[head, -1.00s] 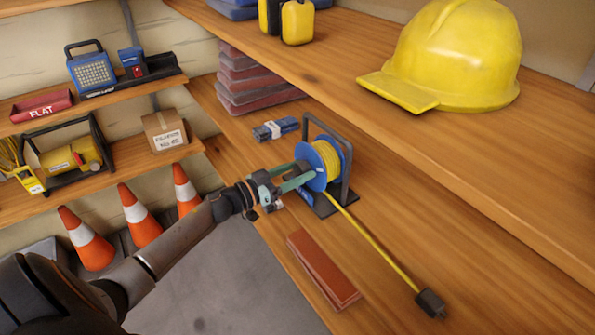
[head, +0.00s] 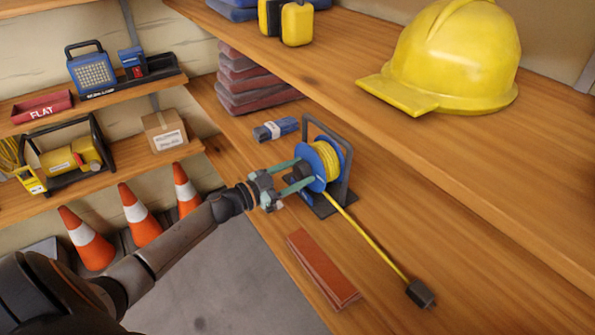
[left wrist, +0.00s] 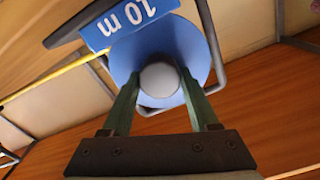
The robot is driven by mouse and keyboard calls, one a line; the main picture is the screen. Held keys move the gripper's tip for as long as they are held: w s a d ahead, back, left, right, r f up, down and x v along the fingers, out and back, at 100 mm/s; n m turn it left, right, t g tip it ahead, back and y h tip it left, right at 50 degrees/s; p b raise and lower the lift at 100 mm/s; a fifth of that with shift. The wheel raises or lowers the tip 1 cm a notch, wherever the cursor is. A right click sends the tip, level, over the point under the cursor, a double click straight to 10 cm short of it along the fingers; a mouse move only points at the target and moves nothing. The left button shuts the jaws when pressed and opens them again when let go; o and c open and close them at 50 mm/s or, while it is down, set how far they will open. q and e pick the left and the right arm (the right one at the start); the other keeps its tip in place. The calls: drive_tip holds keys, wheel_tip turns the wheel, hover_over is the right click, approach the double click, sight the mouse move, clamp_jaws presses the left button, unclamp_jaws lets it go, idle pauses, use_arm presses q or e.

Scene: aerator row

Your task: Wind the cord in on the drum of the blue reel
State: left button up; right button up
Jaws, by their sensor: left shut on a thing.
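The blue reel (head: 318,157) stands in a dark frame on the wooden bench, with yellow cord wound on its drum. It also shows in the left wrist view (left wrist: 192,40). Yellow cord (head: 375,238) runs from the reel across the bench to a dark block (head: 420,293) at its end. My left gripper (head: 301,175) is at the reel's near face. In the left wrist view its green fingers are shut on a round grey knob (left wrist: 159,79) in front of the blue disc. A blue "10 m" label (left wrist: 118,22) is beside it. My right gripper is not in view.
A red-brown brick (head: 322,268) lies near the bench's front edge. A blue bundle (head: 275,129) and a stack of reddish slabs (head: 252,95) are behind the reel. A yellow helmet (head: 445,60) sits on the shelf above. Orange cones (head: 140,215) stand left of the bench.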

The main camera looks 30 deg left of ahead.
use_arm(q)
drive_tip(key=m, duration=0.3)
drive_tip(key=shift+m, duration=0.4)
drive_tip(key=m+b, duration=0.1)
drive_tip(key=m, duration=0.2)
drive_tip(key=shift+f+m, duration=0.15)
drive_tip(key=shift+m, duration=0.15)
drive_tip(key=m+b, duration=0.1)
drive_tip(key=m, duration=0.4)
drive_tip(key=shift+d+f+b, duration=0.1)
drive_tip(key=shift+b, duration=0.3)
drive_tip(key=m+b, duration=0.1)
drive_tip(key=m, duration=0.2)
drive_tip(key=m+b, duration=0.2)
drive_tip(key=m, duration=0.1)
drive_tip(key=shift+f+m, duration=0.15)
drive_tip(key=shift+m, duration=0.25)
drive_tip(key=m+b, duration=0.1)
drive_tip(key=m, duration=0.2)
drive_tip(key=shift+b, duration=0.4)
drive_tip(key=shift+m+b, duration=0.5)
drive_tip(key=shift+m, duration=0.6)
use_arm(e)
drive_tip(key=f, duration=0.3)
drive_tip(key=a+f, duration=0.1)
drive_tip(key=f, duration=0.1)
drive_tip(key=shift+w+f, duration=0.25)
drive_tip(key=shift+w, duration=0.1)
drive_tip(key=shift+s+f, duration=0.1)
